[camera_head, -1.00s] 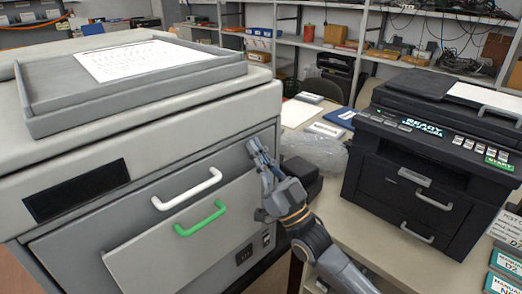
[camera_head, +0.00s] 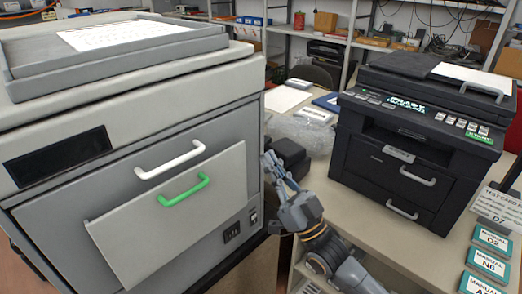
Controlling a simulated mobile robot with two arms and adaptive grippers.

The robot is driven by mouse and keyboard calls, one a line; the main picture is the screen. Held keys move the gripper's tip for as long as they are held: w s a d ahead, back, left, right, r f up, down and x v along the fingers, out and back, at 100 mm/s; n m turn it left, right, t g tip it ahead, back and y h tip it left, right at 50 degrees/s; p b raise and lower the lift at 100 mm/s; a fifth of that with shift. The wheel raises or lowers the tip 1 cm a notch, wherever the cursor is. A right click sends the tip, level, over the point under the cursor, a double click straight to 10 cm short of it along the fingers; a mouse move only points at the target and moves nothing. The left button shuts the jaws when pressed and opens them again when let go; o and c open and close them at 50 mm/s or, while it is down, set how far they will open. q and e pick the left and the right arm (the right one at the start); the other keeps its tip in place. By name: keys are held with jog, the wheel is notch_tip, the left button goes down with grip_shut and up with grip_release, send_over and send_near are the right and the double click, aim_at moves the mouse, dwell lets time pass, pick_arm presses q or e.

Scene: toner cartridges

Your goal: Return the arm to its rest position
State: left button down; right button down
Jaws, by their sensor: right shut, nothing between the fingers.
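My right gripper (camera_head: 280,172) is in the middle of the head view, shut and empty. Its arm comes in from the lower right. It is in front of the table's left edge, to the right of the large grey machine (camera_head: 40,215), apart from its handles. The machine has a white handle (camera_head: 170,161) and, below it, a green handle (camera_head: 184,190) on a light panel (camera_head: 160,220) that stands tilted out from the front. My left gripper is not in view.
A black printer (camera_head: 400,150) with a lit READY display stands on the table (camera_head: 350,205) at right. A black object (camera_head: 289,155) and clear plastic wrap (camera_head: 305,132) lie behind my gripper. Manual cards (camera_head: 487,262) lie at lower right. Shelves (camera_head: 400,48) stand behind.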

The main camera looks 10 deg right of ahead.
jog(key=w+d+f+m+g+h, duration=0.2)
jog(key=d+f+h, duration=0.15)
jog(key=f, duration=0.95)
jog(key=w+d+f+m+g+h, duration=0.15)
jog(key=f+h, duration=0.35)
jog(key=f, duration=0.9)
jog(key=s+d+f+g+h, duration=0.1)
jog(key=s+d+f+g, duration=0.15)
jog(key=f, duration=0.55)
jog(key=s+d+f+m+g+h, duration=0.1)
jog(key=s+f+h, duration=0.15)
jog(key=f, duration=0.55)
jog(key=s+d+f+g+h, duration=0.1)
jog(key=s+d+f+g, duration=0.15)
jog(key=f, duration=0.55)
jog(key=s+f+g+h, duration=0.1)
jog(key=s+f+g, duration=0.2)
jog(key=s+f, duration=0.5)
jog(key=s+d+f+g, duration=0.1)
jog(key=s+f+g, duration=0.3)
jog(key=s, duration=1.5)
jog(key=s+f+g+h, duration=0.1)
jog(key=s+f+g, duration=0.3)
jog(key=s+f, duration=0.7)
jog(key=s, duration=0.3)
jog(key=shift+d+f+h, duration=0.3)
jog(key=shift+d+f, duration=0.05)
jog(key=shift+f, duration=0.05)
